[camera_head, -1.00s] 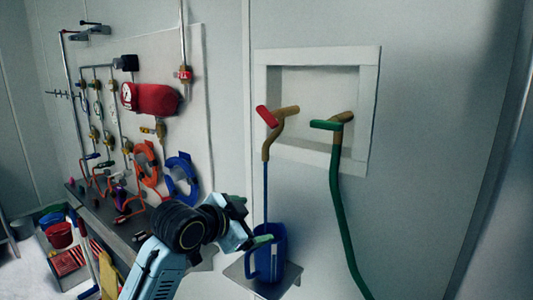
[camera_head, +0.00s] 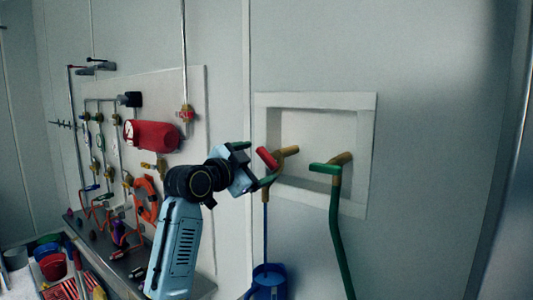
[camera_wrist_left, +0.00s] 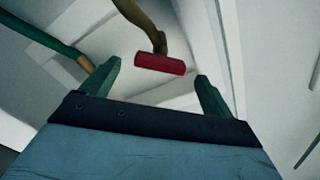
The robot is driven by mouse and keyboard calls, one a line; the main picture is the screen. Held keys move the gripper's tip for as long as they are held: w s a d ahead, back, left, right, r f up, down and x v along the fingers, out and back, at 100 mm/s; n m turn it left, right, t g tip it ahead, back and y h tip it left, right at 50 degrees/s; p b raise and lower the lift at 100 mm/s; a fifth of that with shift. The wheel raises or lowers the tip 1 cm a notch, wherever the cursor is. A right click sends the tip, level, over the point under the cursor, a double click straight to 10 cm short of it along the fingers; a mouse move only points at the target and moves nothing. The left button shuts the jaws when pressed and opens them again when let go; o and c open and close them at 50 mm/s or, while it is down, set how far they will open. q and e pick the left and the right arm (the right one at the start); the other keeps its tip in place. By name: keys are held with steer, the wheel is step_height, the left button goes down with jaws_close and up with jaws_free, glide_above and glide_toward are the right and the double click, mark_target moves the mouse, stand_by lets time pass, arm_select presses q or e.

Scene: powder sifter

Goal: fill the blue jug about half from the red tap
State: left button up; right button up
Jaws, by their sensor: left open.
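The red tap has a red handle (camera_head: 267,158) on a brass body and stands in the wall recess. A thin blue stream (camera_head: 265,225) runs down from its spout towards the blue jug (camera_head: 268,283), which is cut off by the bottom edge of the head view. The water level inside cannot be made out. My left gripper (camera_head: 257,164) is open and empty, just left of the red handle. In the left wrist view the red handle (camera_wrist_left: 160,64) lies ahead, between the lines of the two green fingertips (camera_wrist_left: 160,75). My right gripper is not in view.
A green tap (camera_head: 325,169) with a green hose (camera_head: 337,240) stands to the right in the same recess (camera_head: 365,150). At the left, a pipe board (camera_head: 195,130) with a red tank (camera_head: 152,135) hangs above a cluttered shelf.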

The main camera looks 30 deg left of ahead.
mark_target(264, 160)
arm_select(q)
steer(key=shift+w+d+p, duration=0.2)
steer(key=shift+w+p, duration=0.4)
steer(key=shift+w, duration=1.75)
steer(key=c, duration=1)
steer(key=shift+n, duration=0.4)
steer(key=n, duration=0.3)
steer(key=shift+f, duration=0.1)
steer(key=shift+n, duration=2.1)
